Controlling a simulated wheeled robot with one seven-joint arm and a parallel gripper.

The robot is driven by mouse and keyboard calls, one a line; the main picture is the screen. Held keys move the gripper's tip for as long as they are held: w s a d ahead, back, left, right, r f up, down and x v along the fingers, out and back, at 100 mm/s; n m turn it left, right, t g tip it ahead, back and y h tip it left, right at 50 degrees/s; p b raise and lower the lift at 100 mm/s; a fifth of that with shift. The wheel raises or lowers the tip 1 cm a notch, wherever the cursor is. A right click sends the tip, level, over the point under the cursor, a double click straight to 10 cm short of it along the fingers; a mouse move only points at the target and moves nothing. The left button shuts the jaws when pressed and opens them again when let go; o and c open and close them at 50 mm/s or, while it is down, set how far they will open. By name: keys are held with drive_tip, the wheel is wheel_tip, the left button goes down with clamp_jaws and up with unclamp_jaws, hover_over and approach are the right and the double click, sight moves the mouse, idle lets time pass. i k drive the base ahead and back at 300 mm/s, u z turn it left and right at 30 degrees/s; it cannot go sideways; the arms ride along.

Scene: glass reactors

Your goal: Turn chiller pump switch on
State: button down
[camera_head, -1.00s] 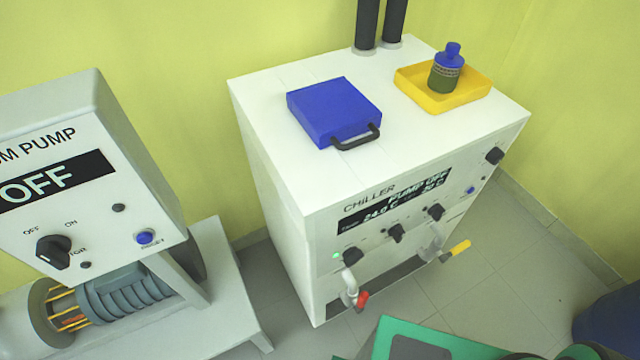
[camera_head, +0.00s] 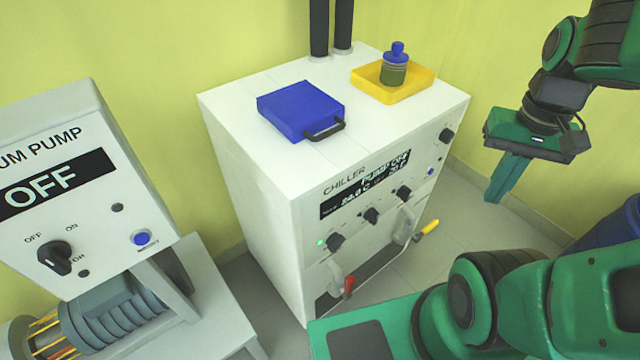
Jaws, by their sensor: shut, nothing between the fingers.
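The chiller (camera_head: 250,180) is a white cabinet. Its front panel has a dark display (camera_head: 365,185) with a line that seems to read "PUMP OFF", though it is small and slanted. Below the display are three black knobs, a left one (camera_head: 335,242), a middle one (camera_head: 371,215) and a right one (camera_head: 404,192). Another black knob (camera_head: 446,135) sits at the panel's upper right. The labels are too small to tell which is the pump switch. My gripper (camera_head: 493,198) is shut and empty, pointing down, to the right of the panel and apart from it.
A blue case (camera_head: 300,108) and a yellow tray (camera_head: 415,88) with a bottle (camera_head: 394,66) stand on the chiller. A vacuum pump box (camera_head: 60,180) reading "OFF" stands at left. A blue drum (camera_head: 622,225) is at right.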

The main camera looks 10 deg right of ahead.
sight(371, 215)
drive_tip(key=z, duration=0.35)
drive_tip(key=k, duration=1.45)
drive_tip(key=u, duration=0.5)
drive_tip(key=i, duration=1)
